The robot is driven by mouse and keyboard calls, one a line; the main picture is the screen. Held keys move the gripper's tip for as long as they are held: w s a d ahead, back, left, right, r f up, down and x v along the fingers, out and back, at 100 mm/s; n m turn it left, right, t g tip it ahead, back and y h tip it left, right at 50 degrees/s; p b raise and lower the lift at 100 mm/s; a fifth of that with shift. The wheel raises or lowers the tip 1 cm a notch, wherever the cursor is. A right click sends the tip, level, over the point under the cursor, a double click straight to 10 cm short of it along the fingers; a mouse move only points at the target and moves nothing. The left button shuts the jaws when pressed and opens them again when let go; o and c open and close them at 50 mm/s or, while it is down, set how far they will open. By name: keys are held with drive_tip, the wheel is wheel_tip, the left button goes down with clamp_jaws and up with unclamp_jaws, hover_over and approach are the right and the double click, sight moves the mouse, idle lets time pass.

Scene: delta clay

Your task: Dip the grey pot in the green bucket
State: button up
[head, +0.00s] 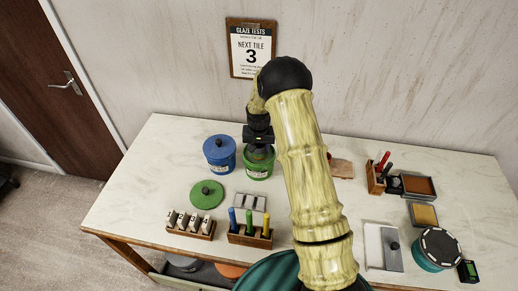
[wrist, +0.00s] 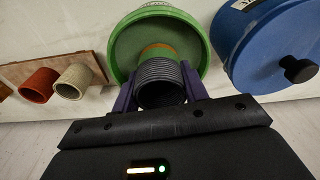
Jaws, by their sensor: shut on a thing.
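My gripper (wrist: 160,95) is shut on the grey pot (wrist: 163,82), a dark ribbed cylinder held between its purple fingers. In the wrist view the pot lies in front of the open mouth of the green bucket (wrist: 119,55), with an orange-brown patch just beyond it. In the head view my gripper (head: 259,150) points down at the green bucket (head: 257,173), which stands without its lid. I cannot tell how far the pot is inside the bucket. The green lid (head: 207,194) lies on the table in front.
A lidded blue bucket (head: 219,154) stands close at the left of the green one. A board (wrist: 88,55) with an orange-red pot (wrist: 40,85) and a beige pot (wrist: 73,81) lies on the other side. Racks of tiles (head: 190,226) and coloured tools (head: 250,238) stand at the front edge.

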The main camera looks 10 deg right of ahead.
drive_tip(key=shift+r+p, duration=0.8)
drive_tip(key=shift+r, duration=0.9)
drive_tip(key=shift+r+p, duration=0.75)
drive_tip(key=shift+r, duration=0.75)
